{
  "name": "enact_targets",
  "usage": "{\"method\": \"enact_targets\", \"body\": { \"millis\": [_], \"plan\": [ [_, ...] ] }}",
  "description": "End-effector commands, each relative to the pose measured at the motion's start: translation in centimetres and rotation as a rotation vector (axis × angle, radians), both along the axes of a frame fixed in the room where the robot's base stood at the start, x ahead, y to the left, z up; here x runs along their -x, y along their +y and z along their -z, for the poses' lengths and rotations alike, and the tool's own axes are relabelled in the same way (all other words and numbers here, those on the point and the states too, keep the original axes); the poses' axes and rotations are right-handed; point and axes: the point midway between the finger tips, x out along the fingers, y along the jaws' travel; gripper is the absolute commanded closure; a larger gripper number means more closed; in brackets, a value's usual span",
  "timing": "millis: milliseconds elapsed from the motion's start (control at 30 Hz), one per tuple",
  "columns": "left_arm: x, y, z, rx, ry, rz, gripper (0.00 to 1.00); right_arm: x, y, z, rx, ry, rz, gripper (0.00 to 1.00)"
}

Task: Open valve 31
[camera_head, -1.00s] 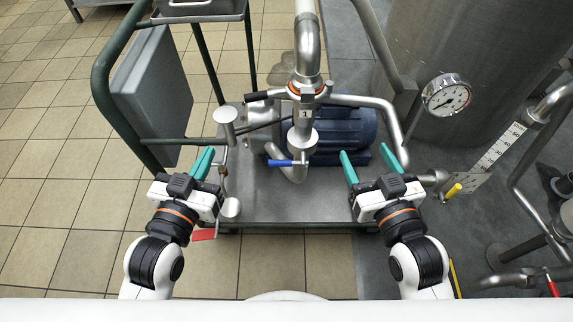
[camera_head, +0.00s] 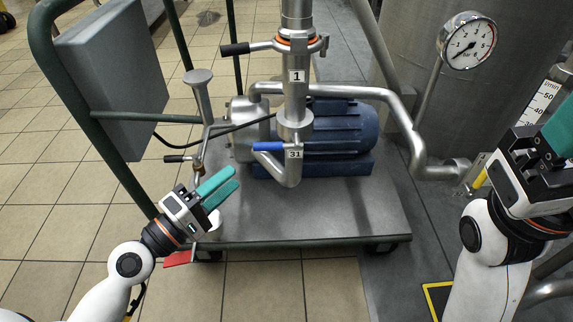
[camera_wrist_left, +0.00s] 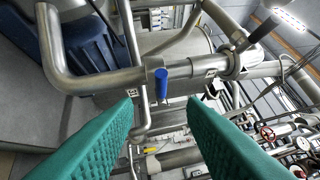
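Valve 31 has a blue lever handle (camera_head: 268,147) on the steel pipe, pointing left beside the "31" label (camera_head: 294,154). In the left wrist view the blue handle (camera_wrist_left: 161,84) shows end-on, ahead of and between the fingers. My left gripper (camera_head: 226,185), with teal fingers, is open and empty, below and left of the handle and apart from it. In the left wrist view the two fingers (camera_wrist_left: 165,120) stand wide apart. My right gripper (camera_head: 560,130) is at the right edge, partly cut off. Its opening is not clear.
A black-handled valve (camera_head: 240,48) sits higher on the same pipe, labelled 1. A blue motor (camera_head: 340,135) stands behind the pipe on the trolley deck (camera_head: 350,215). A smaller black-handled valve (camera_head: 178,158) is at left, near my left arm. A pressure gauge (camera_head: 467,42) is at upper right.

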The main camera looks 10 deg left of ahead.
Motion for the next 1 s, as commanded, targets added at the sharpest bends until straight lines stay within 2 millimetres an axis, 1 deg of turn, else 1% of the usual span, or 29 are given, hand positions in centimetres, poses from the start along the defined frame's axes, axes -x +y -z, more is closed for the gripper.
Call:
{"method": "enact_targets", "body": {
  "millis": [167,400,500,600,700,800,1000],
  "plan": [
    [-1.5,-0.7,-0.8,0.014,0.000,0.001,0.62,-0.3,-0.1,-0.1,-0.003,0.015,-0.003,0.35],
    [-5.7,-3.1,-1.4,0.016,-0.002,0.001,0.62,-1.0,-0.1,0.5,-0.006,0.057,-0.004,0.35],
    [-7.3,-4.1,-1.5,0.014,-0.001,0.002,0.62,-1.0,-0.2,0.7,-0.007,0.057,-0.004,0.35],
    [-8.6,-4.8,-1.5,0.012,0.000,0.001,0.62,-1.0,-0.2,0.8,-0.006,0.057,-0.004,0.35],
    [-9.6,-5.3,-1.6,0.012,0.001,0.001,0.62,-1.0,-0.1,0.7,-0.006,0.052,-0.005,0.35],
    [-10.1,-5.7,-1.7,0.009,0.003,0.002,0.62,-0.9,-0.1,0.7,-0.005,0.051,-0.004,0.35],
    [-10.3,-5.8,-1.7,0.008,0.004,0.002,0.62,-1.0,-0.1,0.6,-0.004,0.051,-0.003,0.35]
  ]
}}
